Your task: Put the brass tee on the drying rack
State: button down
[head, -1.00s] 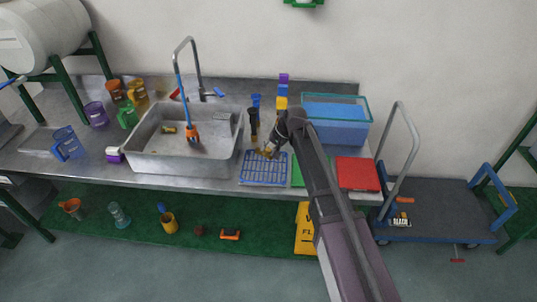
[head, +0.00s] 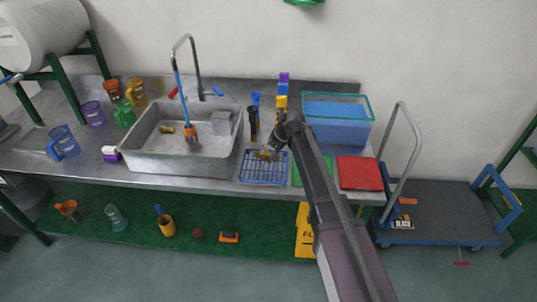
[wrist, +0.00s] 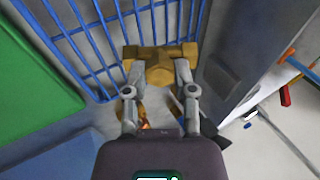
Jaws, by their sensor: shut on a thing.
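The brass tee (head: 263,155) is held in my gripper (head: 270,149), over the back part of the blue wire drying rack (head: 263,178). In the wrist view the tee (wrist: 155,56) lies crosswise between the two fingers of my gripper (wrist: 158,75), which is shut on it. The rack's blue bars (wrist: 86,38) show beyond and to the left of the tee. I cannot tell whether the tee touches the rack.
The sink (head: 185,150) with its tap is left of the rack. Dark and blue bottle-like items (head: 254,115) stand behind it. A green board (head: 298,176), a red board (head: 358,172) and a blue tank (head: 337,120) are to the right. The rack's front is clear.

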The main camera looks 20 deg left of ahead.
aim_at(267, 153)
jog(key=shift+f, duration=0.15)
jog(key=shift+c, duration=2.2)
grip_release()
jog(key=p+v, duration=0.4)
jog(key=v, duration=0.1)
jog(key=shift+r, duration=0.25)
jog(key=p+v, duration=0.6)
jog(key=v, duration=0.1)
